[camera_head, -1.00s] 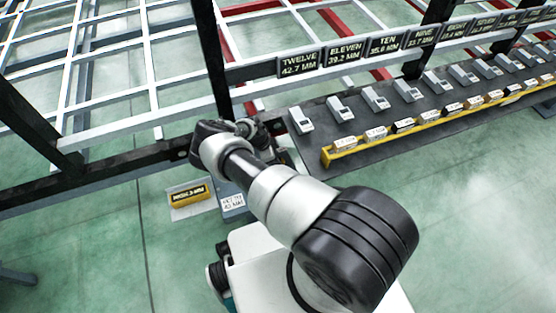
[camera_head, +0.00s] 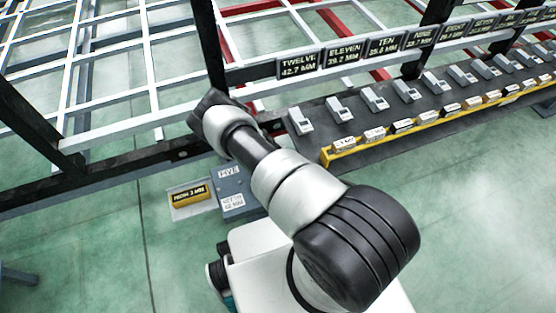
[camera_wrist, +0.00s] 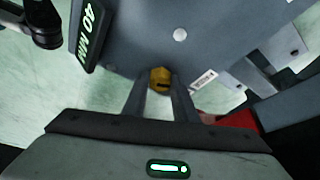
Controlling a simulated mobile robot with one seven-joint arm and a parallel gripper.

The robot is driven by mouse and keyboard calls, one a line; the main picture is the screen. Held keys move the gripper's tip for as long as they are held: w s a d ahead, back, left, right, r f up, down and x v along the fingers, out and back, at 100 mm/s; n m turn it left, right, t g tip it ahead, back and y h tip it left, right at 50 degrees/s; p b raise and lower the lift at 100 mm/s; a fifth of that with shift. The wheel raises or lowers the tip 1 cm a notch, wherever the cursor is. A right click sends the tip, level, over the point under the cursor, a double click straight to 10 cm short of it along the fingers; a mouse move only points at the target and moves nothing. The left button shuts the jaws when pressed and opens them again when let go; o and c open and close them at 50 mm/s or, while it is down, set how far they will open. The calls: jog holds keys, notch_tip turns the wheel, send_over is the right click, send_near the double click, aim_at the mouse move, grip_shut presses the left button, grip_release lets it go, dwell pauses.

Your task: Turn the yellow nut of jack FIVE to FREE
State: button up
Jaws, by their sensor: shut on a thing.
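The yellow nut (camera_wrist: 160,79) shows in the wrist view, in front of a dark grey plate (camera_wrist: 200,22). The fingertips of my gripper (camera_wrist: 160,88) stand on either side of it, shut on it. A dark mark shows on the nut's near face. Nothing I can see names this jack as FIVE. In the head view my arm hides the gripper and the nut.
A dark "40 MM" plaque (camera_wrist: 90,36) and a red part (camera_wrist: 232,118) are near the fingers. In the head view, a yellow block (camera_head: 189,196) and grey box (camera_head: 237,186) lie below the chassis beam. Grey devices line a bench (camera_head: 385,125) at right.

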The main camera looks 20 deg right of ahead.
jog(key=shift+s+d+n+t+y+p, duration=0.15)
jog(key=shift+n+t+p, duration=0.15)
jog(key=shift+n, duration=0.65)
jog(key=shift+a+n+t+y+p, duration=0.15)
jog(key=shift+n+t, duration=0.25)
jog(key=shift+n, duration=0.55)
jog(key=shift+d, duration=0.1)
jog(key=o, duration=1.1)
jog(key=shift+r, duration=0.1)
jog(key=p+v, duration=0.5)
jog(key=v, duration=1.2)
jog(key=shift+d+r, duration=0.15)
